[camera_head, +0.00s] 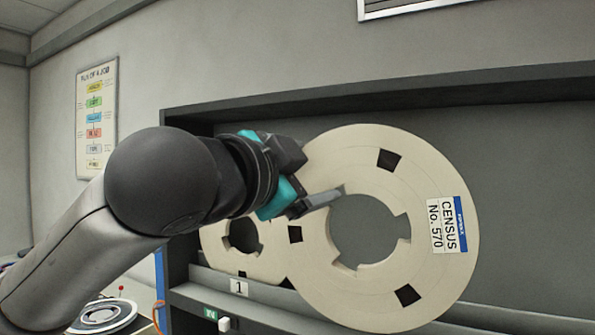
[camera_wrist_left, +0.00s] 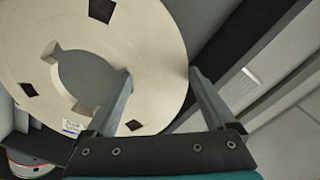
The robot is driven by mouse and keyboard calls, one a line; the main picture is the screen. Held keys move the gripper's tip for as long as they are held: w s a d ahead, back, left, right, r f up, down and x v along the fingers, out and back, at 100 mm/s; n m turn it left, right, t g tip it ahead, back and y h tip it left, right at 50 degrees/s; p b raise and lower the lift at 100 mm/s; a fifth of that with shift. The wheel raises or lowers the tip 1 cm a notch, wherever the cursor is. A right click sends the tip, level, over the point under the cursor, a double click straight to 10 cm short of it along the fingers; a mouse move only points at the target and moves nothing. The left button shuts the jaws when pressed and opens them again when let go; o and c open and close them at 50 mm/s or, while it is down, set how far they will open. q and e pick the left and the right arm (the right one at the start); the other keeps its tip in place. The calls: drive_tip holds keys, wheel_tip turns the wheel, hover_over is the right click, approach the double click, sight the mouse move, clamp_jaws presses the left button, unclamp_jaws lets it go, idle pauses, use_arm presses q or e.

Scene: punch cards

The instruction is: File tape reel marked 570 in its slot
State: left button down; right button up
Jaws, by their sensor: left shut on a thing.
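The tape reel marked 570 (camera_head: 440,280) is a large cream disc with an open hub and a "CENSUS No. 570" label on its right side. My left gripper (camera_head: 318,203) is shut on the reel's upper-left band between hub hole and outer rim. In the left wrist view, the fingers of my left gripper (camera_wrist_left: 160,90) lie on either side of the band of a cream reel (camera_wrist_left: 155,55), one over the hub opening, the other at the outer rim. The held reel is upright in front of the grey rack (camera_head: 190,272). Whether it touches the rack I cannot tell. My right gripper is not in view.
A second cream reel (camera_head: 216,240) stands in the rack behind my arm, partly hidden, above a tag reading 1 (camera_head: 239,287). The rack's back panel is bare right of the held reel. Another reel-like disc (camera_head: 103,316) lies at lower left. A poster (camera_head: 96,118) hangs on the wall.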

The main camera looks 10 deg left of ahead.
use_arm(q)
drive_tip(key=p+x, duration=0.5)
drive_tip(key=x, duration=0.8)
drive_tip(key=shift+w, duration=0.3)
drive_tip(key=shift+s+d, duration=0.1)
